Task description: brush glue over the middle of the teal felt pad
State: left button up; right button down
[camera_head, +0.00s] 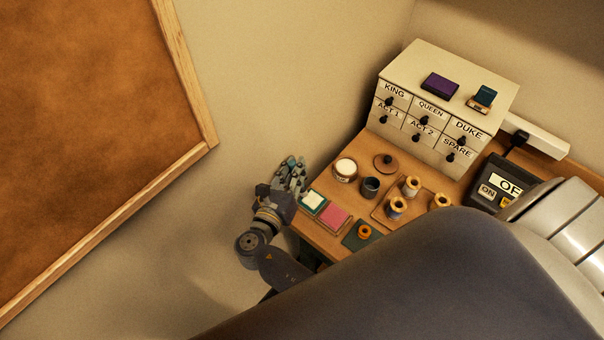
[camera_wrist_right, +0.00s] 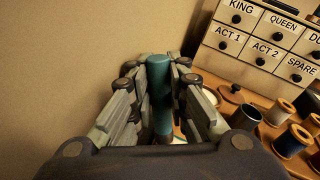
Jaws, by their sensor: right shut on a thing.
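My right gripper (camera_head: 291,173) is beyond the table's left edge, near the pads. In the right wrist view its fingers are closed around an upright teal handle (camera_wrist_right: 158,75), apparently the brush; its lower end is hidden. A small pad with a teal border and a pale middle (camera_head: 313,201) lies at the table's left corner. A dark teal square (camera_head: 351,241) lies farther along the front edge with a yellow-orange spool (camera_head: 365,231) on it. An open jar with white contents (camera_head: 345,168) stands behind the pads. My left gripper is not in view.
A pink pad (camera_head: 335,216) lies between the teal ones. A dark cup (camera_head: 371,187), a brown knobbed lid (camera_head: 385,163) and a tray of spools (camera_head: 379,212) stand close by. A labelled drawer cabinet (camera_head: 433,113) fills the back. My arm hides the table's front right.

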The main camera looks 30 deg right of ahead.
jog(key=shift+w+a, duration=0.15)
jog(key=shift+w, duration=0.15)
jog(key=shift+r, duration=0.15)
jog(key=shift+s+d+p, duration=0.3)
jog(key=shift+s+p, duration=0.45)
jog(key=shift+p, duration=0.15)
jog(key=shift+s+d, duration=0.15)
jog(key=shift+s, duration=0.2)
jog(key=shift+s+d, duration=0.35)
jog(key=shift+s, duration=0.5)
jog(key=shift+r, duration=2.85)
